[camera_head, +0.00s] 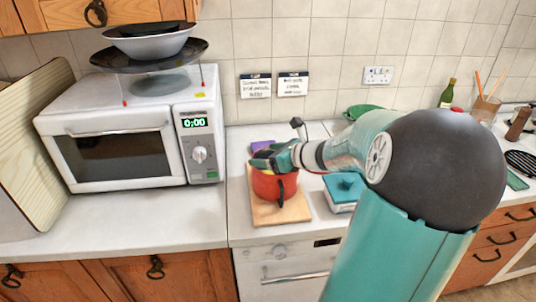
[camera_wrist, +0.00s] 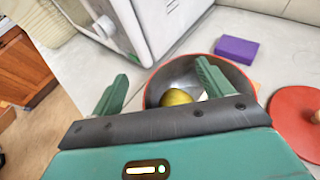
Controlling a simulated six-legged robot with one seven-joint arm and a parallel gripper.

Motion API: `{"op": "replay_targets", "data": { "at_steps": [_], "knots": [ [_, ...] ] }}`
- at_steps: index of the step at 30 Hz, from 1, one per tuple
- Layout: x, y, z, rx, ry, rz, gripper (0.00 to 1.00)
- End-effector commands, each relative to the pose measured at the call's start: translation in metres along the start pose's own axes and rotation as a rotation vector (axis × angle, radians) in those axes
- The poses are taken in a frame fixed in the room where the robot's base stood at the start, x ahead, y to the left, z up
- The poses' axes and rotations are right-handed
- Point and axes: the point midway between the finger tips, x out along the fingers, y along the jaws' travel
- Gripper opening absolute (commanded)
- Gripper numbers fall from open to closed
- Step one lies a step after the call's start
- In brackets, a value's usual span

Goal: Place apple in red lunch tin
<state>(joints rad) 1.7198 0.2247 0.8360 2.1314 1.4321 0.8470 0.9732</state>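The red lunch tin (camera_head: 275,188) looks like a red pot with a dark handle and stands on a wooden board. In the wrist view the tin (camera_wrist: 152,94) shows a red rim and a dark grey inside, with no lid on it. A yellow rounded thing (camera_wrist: 176,97), likely the apple, shows inside the tin, its lower part hidden by my gripper. A pale patch shows beside it. My gripper (camera_head: 270,158) is over the tin's top. In the wrist view my gripper (camera_wrist: 162,80) has its two green fingers spread apart, with nothing visibly held between them.
A red round lid (camera_wrist: 290,118) lies right of the tin. A purple block (camera_wrist: 237,49) lies behind it. A teal box (camera_head: 343,190) stands to the right. A microwave (camera_head: 130,135) stands left. The counter's front left is clear.

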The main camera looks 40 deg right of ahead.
Motion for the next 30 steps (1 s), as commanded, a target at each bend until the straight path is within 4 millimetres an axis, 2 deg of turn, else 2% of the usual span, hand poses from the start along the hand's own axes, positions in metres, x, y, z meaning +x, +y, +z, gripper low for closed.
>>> {"op": "replay_targets", "data": {
  "at_steps": [10,24,30],
  "knots": [
    [-0.01,-0.001,0.012,-0.003,0.002,-0.004,0.79],
    [-0.106,0.0,0.011,-0.001,0.002,-0.002,0.79],
    [-0.123,0.0,0.011,0.001,0.001,0.0,0.79]
  ]
}}
